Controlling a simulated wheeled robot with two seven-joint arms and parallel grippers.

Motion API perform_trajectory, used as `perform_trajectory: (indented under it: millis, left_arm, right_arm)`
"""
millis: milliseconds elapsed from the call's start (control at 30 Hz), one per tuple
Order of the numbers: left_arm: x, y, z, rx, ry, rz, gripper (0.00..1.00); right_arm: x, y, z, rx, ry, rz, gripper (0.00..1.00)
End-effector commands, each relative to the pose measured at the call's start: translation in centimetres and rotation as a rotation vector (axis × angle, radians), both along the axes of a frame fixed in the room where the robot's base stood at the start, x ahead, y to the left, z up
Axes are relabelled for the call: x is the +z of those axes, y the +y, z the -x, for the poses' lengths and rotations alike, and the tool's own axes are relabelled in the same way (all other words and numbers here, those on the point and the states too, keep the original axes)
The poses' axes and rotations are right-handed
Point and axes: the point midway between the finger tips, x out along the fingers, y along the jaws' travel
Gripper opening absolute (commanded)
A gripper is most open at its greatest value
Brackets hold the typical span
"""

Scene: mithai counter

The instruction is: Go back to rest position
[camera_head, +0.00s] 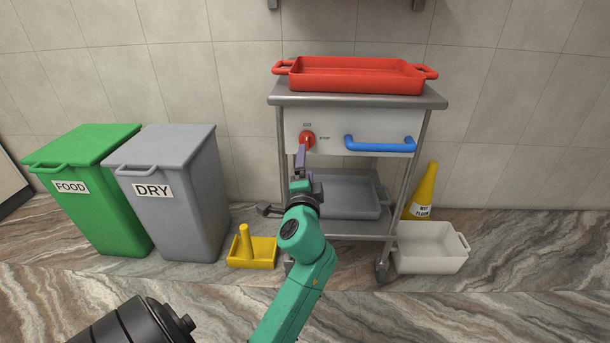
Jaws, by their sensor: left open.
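My left gripper (283,182) is at the end of the green arm, in front of the steel cart, and is open with nothing between its fingers. One finger points up and ends just below the red knob (308,138) on the cart's white front panel. I cannot tell whether it touches the knob. The other finger points left. My right gripper is not in view.
The steel cart (440,98) carries a red tray (355,88) on top, a grey tray (345,207) below, and a blue handle (380,145). Green (118,215) and grey (190,220) bins, a yellow tray (262,262), a white basin (430,262) and a yellow cone (424,190) stand around.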

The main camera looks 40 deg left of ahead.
Motion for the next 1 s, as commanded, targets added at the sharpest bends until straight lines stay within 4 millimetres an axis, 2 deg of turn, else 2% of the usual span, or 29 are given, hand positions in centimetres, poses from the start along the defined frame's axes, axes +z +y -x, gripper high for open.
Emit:
perform_trajectory:
  millis: [100,233,800,867,967,1000]
  left_arm:
    - [-0.4,-1.8,2.3,-0.001,0.003,0.002,0.88]
    - [-0.4,-2.8,3.6,0.000,0.001,0.002,0.88]
    - [-0.5,-3.0,3.8,-0.004,0.001,0.007,0.88]
    - [-1.5,-3.3,3.7,-0.027,0.009,0.049,0.88]
    - [-6.3,-5.3,3.5,-0.121,0.047,0.253,0.88]
    - [-9.2,-6.6,3.6,-0.168,0.077,0.376,0.88]
  right_arm:
    - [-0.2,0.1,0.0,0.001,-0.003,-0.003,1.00]
    - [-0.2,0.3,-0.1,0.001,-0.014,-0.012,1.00]
    - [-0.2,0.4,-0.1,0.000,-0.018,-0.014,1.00]
    - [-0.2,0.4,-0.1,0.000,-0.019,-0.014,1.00]
    - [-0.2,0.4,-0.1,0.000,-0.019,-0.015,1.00]
    - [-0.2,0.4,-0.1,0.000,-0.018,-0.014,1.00]
